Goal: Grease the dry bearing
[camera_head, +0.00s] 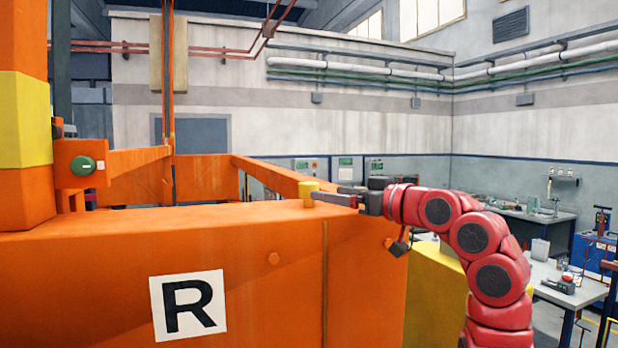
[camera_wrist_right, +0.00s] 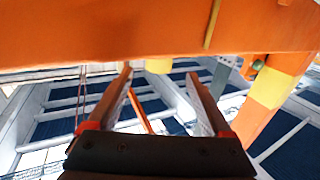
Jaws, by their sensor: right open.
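A short yellow cylinder (camera_head: 308,188) stands upright on top of the large orange housing (camera_head: 120,270), near its back right edge. My right gripper (camera_head: 328,194) is open and comes from the right, its fingertips close to the cylinder. In the right wrist view, the open fingers (camera_wrist_right: 159,73) are empty, and the yellow cylinder (camera_wrist_right: 158,66) shows near the gap between their tips, against the orange housing (camera_wrist_right: 130,35). I cannot tell whether they touch it. No bearing or grease tool can be made out with certainty. My left gripper is out of view.
An orange post with a yellow band (camera_head: 25,120) stands at the left, beside a green button (camera_head: 82,166). A white plate marked R (camera_head: 188,305) is on the housing. A grey workbench (camera_head: 570,285) stands at the right. The space above the housing is open.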

